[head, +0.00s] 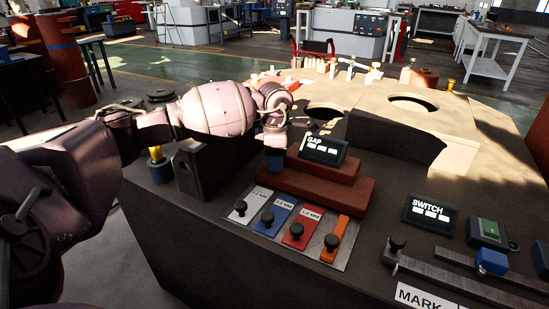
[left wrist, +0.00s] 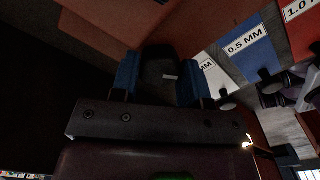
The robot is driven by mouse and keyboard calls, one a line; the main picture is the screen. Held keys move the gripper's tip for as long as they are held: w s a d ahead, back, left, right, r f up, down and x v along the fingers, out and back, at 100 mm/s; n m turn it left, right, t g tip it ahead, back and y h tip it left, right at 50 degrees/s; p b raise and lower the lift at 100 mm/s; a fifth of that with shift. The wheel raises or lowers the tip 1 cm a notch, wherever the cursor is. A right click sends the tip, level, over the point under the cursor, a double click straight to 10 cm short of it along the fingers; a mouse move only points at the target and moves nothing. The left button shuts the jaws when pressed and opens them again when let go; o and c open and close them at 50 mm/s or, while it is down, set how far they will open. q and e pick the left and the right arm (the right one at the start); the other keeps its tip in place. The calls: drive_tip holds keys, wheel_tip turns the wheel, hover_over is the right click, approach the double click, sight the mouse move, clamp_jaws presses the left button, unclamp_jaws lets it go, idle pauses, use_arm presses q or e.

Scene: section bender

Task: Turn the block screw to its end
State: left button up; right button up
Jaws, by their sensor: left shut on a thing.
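My left gripper (head: 275,152) reaches over the dark machine top, at the left side of the red stepped block (head: 318,190). In the left wrist view its two blue fingertips (left wrist: 158,85) are shut on a dark, rounded knob (left wrist: 160,66), which appears to be the block screw. In the head view the gripper hides the screw. The GAP display (head: 322,148) on the red block shows only dashes. My right gripper is not in the head view.
Labelled gauge strips with black knobs, among them a blue one (head: 277,214) and a red one (head: 301,232), lie in front of the red block. A SWITCH display (head: 430,215) and a green button (head: 490,229) are at the right. A dark block (head: 205,170) stands left of the gripper.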

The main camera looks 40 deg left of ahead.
use_arm(q)
drive_tip(key=shift+r, duration=0.1)
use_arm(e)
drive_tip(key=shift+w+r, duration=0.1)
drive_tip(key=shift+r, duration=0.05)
use_arm(q)
drive_tip(key=n+p, duration=0.1)
drive_tip(key=n, duration=0.2)
drive_tip(key=shift+r, duration=0.2)
drive_tip(key=shift+n+p, duration=0.65)
drive_tip(key=shift+n, duration=0.25)
drive_tip(key=n+p, duration=0.2)
drive_tip(key=n, duration=0.2)
drive_tip(key=shift+n, duration=0.3)
drive_tip(key=n+p, duration=0.2)
drive_tip(key=n, duration=0.1)
drive_tip(key=shift+f+n+p, duration=0.1)
drive_tip(key=shift+n+p, duration=0.35)
drive_tip(key=shift+n, duration=0.85)
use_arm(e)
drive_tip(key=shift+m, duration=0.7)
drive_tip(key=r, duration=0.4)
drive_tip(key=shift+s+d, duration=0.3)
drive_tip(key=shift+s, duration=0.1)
use_arm(q)
drive_tip(key=shift+f, duration=0.15)
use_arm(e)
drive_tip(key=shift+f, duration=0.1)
